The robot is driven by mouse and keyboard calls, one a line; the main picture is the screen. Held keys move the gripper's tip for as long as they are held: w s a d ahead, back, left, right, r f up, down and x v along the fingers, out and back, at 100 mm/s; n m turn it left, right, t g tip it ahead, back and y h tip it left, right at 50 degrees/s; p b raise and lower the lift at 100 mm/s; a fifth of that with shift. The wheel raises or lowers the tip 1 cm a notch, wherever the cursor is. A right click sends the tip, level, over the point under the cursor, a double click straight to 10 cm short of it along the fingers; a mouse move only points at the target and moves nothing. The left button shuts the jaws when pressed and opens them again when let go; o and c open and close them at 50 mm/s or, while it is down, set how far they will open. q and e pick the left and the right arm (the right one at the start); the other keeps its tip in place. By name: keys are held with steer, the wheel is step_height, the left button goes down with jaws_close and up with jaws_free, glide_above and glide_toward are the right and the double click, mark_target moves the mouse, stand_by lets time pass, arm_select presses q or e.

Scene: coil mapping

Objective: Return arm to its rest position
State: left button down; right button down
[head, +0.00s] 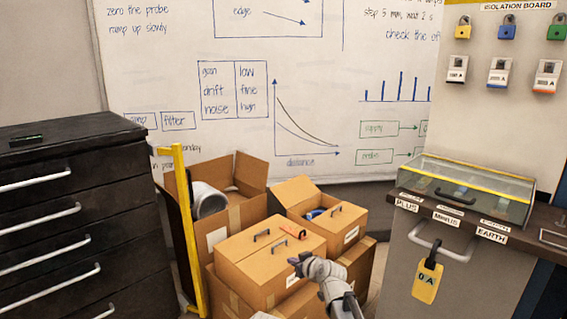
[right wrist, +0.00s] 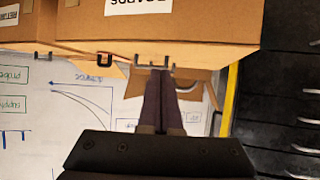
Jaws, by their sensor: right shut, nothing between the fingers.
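My right gripper (head: 297,264) reaches up from the bottom of the head view, in front of the stacked cardboard boxes (head: 262,270). Its fingers are shut with nothing between them. In the right wrist view the closed fingers (right wrist: 159,84) point toward the edge of a cardboard box (right wrist: 180,30), near small dark handles on it. I cannot tell whether they touch the box. My left gripper is not in view.
A black drawer cabinet (head: 70,220) stands at left beside a yellow post (head: 185,230). An open box (head: 235,190) holds a grey cylinder. At right is a grey cabinet with a glass-lidded case (head: 465,188) and a yellow tag (head: 427,282). A whiteboard (head: 350,60) is behind.

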steer(key=s+d+f+m+g+h, duration=0.25)
steer(key=s+d+f, duration=0.2)
steer(key=s, duration=0.45)
steer(key=s+d+f+m+g+h, duration=0.1)
steer(key=s+d+f+g, duration=0.3)
steer(key=s, duration=0.6)
steer(key=s+d+f+m+g+h, duration=0.25)
steer(key=s+d+g, duration=0.2)
steer(key=s, duration=0.45)
steer(key=s+a+r+n+p, duration=0.15)
steer(key=s+a+n, duration=0.3)
steer(key=a, duration=0.55)
step_height(320, 180, up, 38)
steer(key=s+p, duration=0.1)
steer(key=p, duration=3.7)
steer(key=shift+f+h, duration=0.25)
steer(key=shift+h, duration=0.05)
steer(key=shift+s, duration=0.1)
